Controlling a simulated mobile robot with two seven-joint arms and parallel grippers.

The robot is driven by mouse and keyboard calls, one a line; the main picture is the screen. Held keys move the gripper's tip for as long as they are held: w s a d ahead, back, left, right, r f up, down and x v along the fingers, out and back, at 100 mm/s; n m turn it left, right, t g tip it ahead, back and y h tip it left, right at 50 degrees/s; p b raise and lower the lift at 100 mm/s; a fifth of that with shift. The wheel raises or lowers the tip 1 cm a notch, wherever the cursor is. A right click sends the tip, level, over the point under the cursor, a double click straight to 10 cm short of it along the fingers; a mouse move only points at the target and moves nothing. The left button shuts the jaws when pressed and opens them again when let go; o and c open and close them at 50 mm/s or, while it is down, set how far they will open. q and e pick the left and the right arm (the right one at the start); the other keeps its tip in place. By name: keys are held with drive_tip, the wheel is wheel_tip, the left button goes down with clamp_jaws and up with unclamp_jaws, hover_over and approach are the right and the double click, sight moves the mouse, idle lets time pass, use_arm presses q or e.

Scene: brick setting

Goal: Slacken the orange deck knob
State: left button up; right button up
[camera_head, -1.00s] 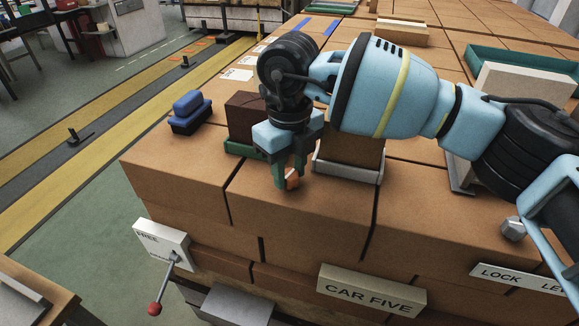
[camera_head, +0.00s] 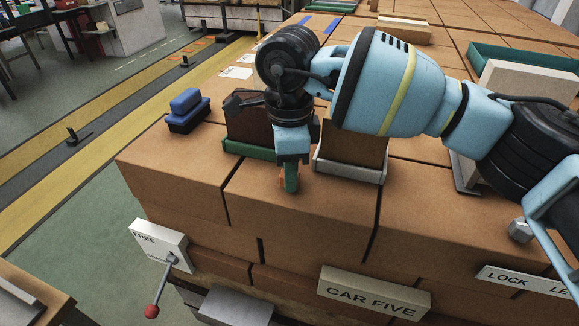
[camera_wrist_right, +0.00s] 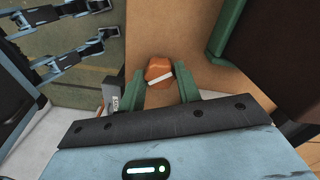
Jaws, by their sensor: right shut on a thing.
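The orange deck knob (camera_wrist_right: 160,70) has a white stripe and shows between the green fingers in the right wrist view. In the head view only a sliver of it shows beside the finger, just above the brick top near the front edge. My right gripper (camera_head: 290,184) points down at the knob, its green fingers seen nearly edge-on. In the wrist view the right gripper (camera_wrist_right: 161,92) is shut on the knob, one finger on each side. The white stripe lies slightly tilted. My left gripper is not in view.
A dark brown block in a green holder (camera_head: 236,147) and a brown block in a grey holder (camera_head: 349,171) stand close behind the gripper. A blue object (camera_head: 187,111) lies left. A FREE plate (camera_head: 158,243) with a red-ended lever (camera_head: 152,311) and a CAR FIVE sign (camera_head: 373,292) are on the front.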

drive_tip(key=n+b, duration=0.1)
drive_tip(key=n, duration=0.3)
drive_tip(key=shift+f+n, duration=0.1)
drive_tip(key=shift+n, duration=0.2)
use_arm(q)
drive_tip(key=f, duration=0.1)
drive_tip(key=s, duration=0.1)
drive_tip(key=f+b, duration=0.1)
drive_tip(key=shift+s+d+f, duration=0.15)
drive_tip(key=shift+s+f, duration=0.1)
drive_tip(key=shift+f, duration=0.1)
use_arm(e)
drive_tip(key=n, duration=0.4)
drive_tip(key=shift+n, duration=0.4)
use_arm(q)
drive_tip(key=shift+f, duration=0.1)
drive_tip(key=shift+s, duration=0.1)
use_arm(e)
drive_tip(key=o, duration=1)
drive_tip(key=shift+c, duration=0.2)
drive_tip(key=shift+r, duration=0.2)
wheel_tip(320, 180, up, 8)
drive_tip(key=shift+f+b, duration=0.15)
drive_tip(key=shift+b, duration=0.15)
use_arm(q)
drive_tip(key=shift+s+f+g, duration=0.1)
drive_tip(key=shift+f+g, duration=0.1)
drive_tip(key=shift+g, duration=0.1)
